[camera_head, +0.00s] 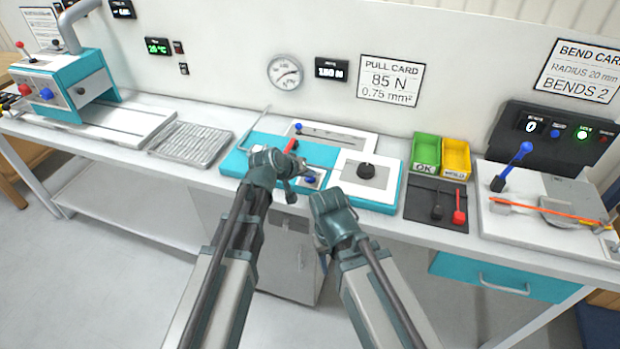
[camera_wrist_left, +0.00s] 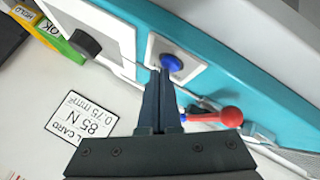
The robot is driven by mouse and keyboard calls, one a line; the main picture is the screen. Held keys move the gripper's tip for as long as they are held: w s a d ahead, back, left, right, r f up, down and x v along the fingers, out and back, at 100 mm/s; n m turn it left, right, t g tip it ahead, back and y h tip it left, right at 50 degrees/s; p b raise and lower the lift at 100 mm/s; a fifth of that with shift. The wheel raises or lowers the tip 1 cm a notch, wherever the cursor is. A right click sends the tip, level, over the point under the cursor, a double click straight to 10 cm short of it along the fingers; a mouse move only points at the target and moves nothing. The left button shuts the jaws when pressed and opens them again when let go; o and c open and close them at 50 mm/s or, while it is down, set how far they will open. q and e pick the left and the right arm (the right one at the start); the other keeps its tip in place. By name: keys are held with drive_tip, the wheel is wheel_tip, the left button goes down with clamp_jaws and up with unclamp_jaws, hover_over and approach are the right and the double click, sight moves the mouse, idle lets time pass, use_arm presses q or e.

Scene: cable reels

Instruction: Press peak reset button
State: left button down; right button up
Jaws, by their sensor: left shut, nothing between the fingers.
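The blue button (camera_head: 310,180), likely the peak reset, sits on a small white plate on the front of the teal pull tester (camera_head: 233,163). The button also shows in the left wrist view (camera_wrist_left: 172,63). My left gripper (camera_head: 301,176) is shut and empty, its fingertips (camera_wrist_left: 162,72) beside the button. I cannot tell whether they touch it. My right gripper (camera_head: 325,240) hangs in front of the bench edge, and its fingers are not clear.
A red-knobbed lever (camera_wrist_left: 230,116) is close beside my left fingers. A black knob (camera_head: 367,170) sits on a white panel to the right. Green (camera_head: 427,150) and yellow (camera_head: 456,156) bins stand further right. A pull gauge (camera_head: 285,72) is on the wall.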

sight(308, 180)
use_arm(q)
drive_tip(key=shift+f, duration=0.2)
drive_tip(key=shift+r, duration=0.2)
drive_tip(key=shift+r+p, duration=0.7)
drive_tip(key=shift+p, duration=0.05)
wheel_tip(308, 180, up, 5)
drive_tip(key=p, duration=0.5)
idle(0.3)
idle(0.5)
